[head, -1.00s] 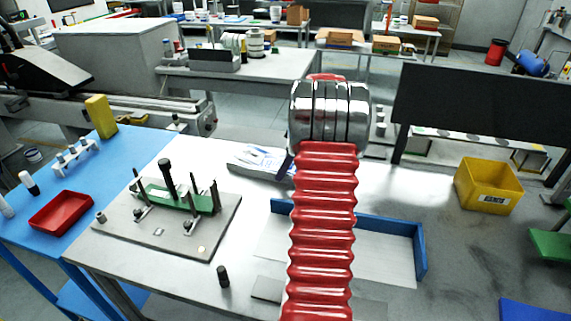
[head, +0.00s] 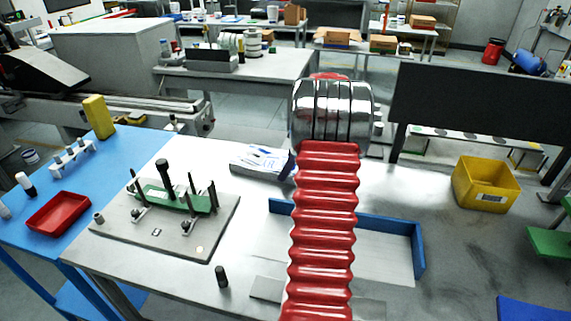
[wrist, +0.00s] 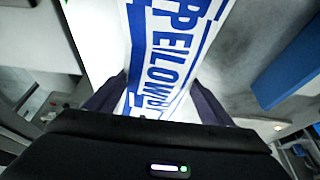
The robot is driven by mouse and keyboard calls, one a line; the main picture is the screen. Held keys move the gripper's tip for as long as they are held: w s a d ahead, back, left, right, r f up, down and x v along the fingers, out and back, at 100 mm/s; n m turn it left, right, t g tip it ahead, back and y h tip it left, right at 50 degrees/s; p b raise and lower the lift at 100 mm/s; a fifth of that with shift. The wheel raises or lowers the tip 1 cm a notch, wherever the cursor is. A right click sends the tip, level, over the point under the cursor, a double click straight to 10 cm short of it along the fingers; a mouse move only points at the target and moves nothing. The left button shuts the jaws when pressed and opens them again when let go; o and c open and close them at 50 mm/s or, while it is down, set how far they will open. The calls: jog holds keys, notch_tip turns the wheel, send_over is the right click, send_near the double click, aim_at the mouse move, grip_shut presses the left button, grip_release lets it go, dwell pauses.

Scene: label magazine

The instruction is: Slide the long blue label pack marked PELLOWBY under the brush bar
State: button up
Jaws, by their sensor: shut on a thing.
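The label pack (wrist: 165,45) is long and white with blue bands and large blue lettering that reads as PELLOWBY, its end partly hidden. It runs between the two dark fingers of my gripper (wrist: 160,98), which is shut on it. In the head view the pack (head: 261,160) shows left of my wrist, near the back of the pale table; whether it touches the table I cannot tell. My gripper is mostly hidden behind my red arm there. I cannot make out the brush bar in either view.
A low tray with blue walls (head: 390,228) lies on the table, partly behind my arm. A grey fixture plate (head: 200,240) with upright pins stands to the left, a small black cylinder (head: 222,276) in front. A yellow bin (head: 487,184) is at right.

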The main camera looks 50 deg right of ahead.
jog(key=shift+s+d, duration=0.25)
jog(key=shift+s, duration=0.35)
jog(key=shift+s, duration=0.1)
jog(key=o, duration=1.8)
jog(key=v, duration=1.3)
jog(key=shift+s+r, duration=0.2)
jog(key=shift+r, duration=0.1)
